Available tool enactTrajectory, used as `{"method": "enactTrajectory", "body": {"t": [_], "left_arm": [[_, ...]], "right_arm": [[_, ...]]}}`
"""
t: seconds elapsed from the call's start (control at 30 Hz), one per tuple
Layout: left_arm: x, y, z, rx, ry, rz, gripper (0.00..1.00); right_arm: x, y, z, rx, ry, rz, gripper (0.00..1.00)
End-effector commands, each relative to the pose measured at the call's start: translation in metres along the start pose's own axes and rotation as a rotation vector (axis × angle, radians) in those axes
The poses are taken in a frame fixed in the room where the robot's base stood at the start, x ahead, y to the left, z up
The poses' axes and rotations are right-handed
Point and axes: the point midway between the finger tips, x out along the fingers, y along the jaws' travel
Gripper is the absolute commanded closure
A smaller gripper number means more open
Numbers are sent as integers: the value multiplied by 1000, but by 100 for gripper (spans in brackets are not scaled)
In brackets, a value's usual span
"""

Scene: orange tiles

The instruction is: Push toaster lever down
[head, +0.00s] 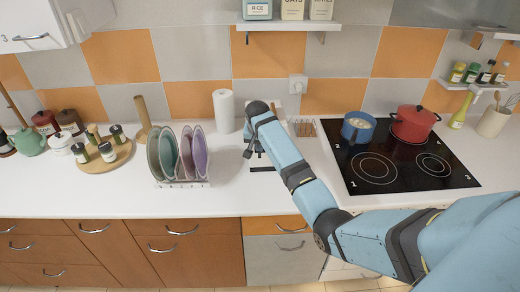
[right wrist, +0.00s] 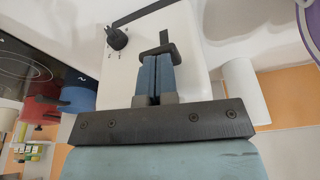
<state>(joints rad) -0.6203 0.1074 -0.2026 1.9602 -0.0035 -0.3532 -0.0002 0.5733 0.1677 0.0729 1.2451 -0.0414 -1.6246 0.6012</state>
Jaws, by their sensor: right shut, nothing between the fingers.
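The white toaster (right wrist: 194,62) fills the middle of the right wrist view, with a dark round knob (right wrist: 117,38) on the same face. Its black lever (right wrist: 163,40) stands out just beyond my fingertips. My right gripper (right wrist: 157,60) is shut and empty, its blue fingers pressed together close to the lever; I cannot tell whether they touch it. In the head view my right gripper (head: 254,150) is over the counter, and my arm hides most of the toaster. My left gripper is not in view.
A plate rack (head: 182,184) stands left of my right gripper, with a paper towel roll (head: 224,111) behind it. The black cooktop (head: 398,160) with a blue pot (head: 358,128) and a red pot (head: 413,123) is to the right. The front counter strip is clear.

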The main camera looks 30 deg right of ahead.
Motion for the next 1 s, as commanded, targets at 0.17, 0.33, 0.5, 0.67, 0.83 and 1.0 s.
{"method": "enactTrajectory", "body": {"t": [0.17, 0.33, 0.5, 0.67, 0.83, 1.0], "left_arm": [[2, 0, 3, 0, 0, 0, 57], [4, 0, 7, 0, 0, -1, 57], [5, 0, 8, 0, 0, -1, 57], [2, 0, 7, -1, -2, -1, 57], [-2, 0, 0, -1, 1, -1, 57], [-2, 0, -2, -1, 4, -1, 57]], "right_arm": [[22, 0, 6, 0, -3, 2, 100], [42, 1, 12, 0, -4, 2, 100], [54, 1, 15, 0, -5, 3, 100], [53, 1, 19, -2, -9, 5, 100], [43, 0, 38, -4, -10, 5, 100], [36, 1, 43, -2, -6, 3, 100]]}}
